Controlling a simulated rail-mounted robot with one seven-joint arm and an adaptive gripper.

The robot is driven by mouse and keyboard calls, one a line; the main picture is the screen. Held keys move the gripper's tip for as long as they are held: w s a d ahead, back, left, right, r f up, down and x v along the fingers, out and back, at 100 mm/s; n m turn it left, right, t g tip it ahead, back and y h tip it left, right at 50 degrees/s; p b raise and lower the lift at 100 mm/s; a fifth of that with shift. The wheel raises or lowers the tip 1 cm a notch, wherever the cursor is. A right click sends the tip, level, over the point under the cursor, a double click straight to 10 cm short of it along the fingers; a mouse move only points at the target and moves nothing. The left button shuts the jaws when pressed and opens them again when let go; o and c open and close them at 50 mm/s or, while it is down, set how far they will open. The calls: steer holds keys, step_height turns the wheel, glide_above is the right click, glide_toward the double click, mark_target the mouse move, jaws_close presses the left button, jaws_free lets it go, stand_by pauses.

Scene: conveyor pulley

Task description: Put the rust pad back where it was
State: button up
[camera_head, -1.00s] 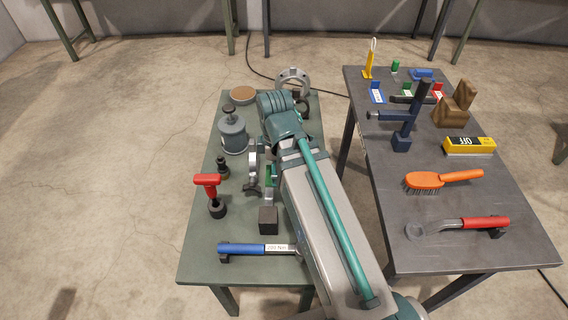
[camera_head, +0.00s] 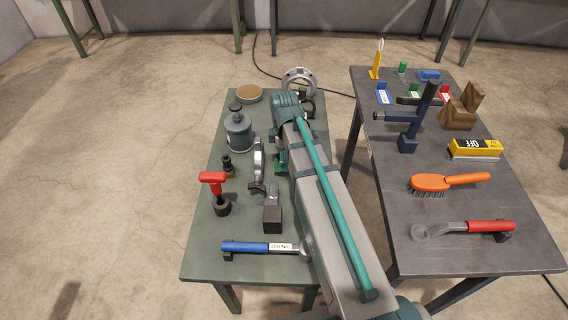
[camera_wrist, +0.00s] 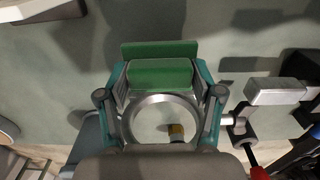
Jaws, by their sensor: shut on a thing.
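A green block-like pad (camera_wrist: 160,73) sits between the teal fingers of my gripper (camera_wrist: 160,85) in the wrist view; I take it as the rust pad. The gripper is shut on it. A second green strip (camera_wrist: 160,49) shows just beyond it; I cannot tell whether it is part of the same piece. In the head view a little green (camera_head: 281,160) shows beside my arm on the green table (camera_head: 240,220); my arm hides most of the gripper. A steel ring (camera_wrist: 126,122) shows in the wrist view, close to the fingers.
A ring clamp (camera_head: 259,160), a dark block (camera_head: 272,219), a red-handled tool (camera_head: 213,178), a grey pot (camera_head: 238,132) and a blue-handled wrench (camera_head: 245,248) crowd the table. A brown-topped disc (camera_head: 249,92) lies at the far end. A dark table (camera_head: 460,225) stands to the right.

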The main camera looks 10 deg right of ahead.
steer(key=shift+f, duration=1.5)
steer(key=shift+f, duration=0.15)
steer(key=o, duration=1)
step_height(320, 180, up, 12)
steer(key=shift+r+p, duration=0.15)
steer(key=shift+p, duration=0.2)
steer(key=shift+f+b, duration=0.4)
steer(key=shift+f, duration=4.8)
